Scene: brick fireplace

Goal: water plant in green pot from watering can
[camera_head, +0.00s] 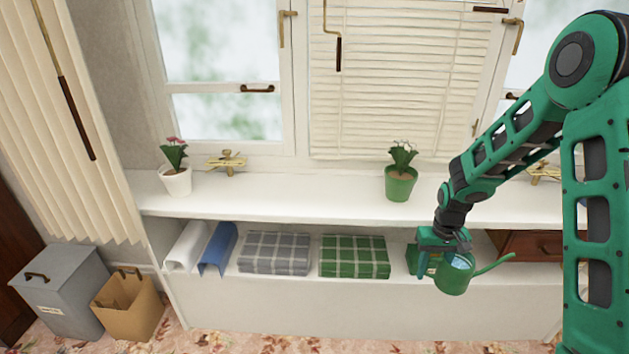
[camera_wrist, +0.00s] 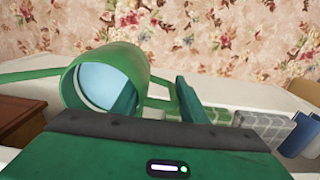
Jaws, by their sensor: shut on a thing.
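The green watering can (camera_head: 454,279) hangs in front of the lower shelf at the right, with its spout pointing right and slightly up. My gripper (camera_head: 434,262) is shut on its handle side; the handle is mostly hidden by the fingers. In the wrist view the can (camera_wrist: 132,60) shows its round opening with a pale blue surface inside, and a green finger of my gripper (camera_wrist: 188,100) is beside it. The green pot (camera_head: 400,187) with a white-flowered plant (camera_head: 402,155) stands upright on the white sill, above and left of the can, apart from it.
A white pot (camera_head: 177,183) with a pink-flowered plant stands on the sill (camera_head: 290,199) at the left. Folded grey (camera_head: 275,253) and green (camera_head: 354,257) checked cloths lie on the lower shelf. A wooden drawer box (camera_head: 530,245) is behind the spout.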

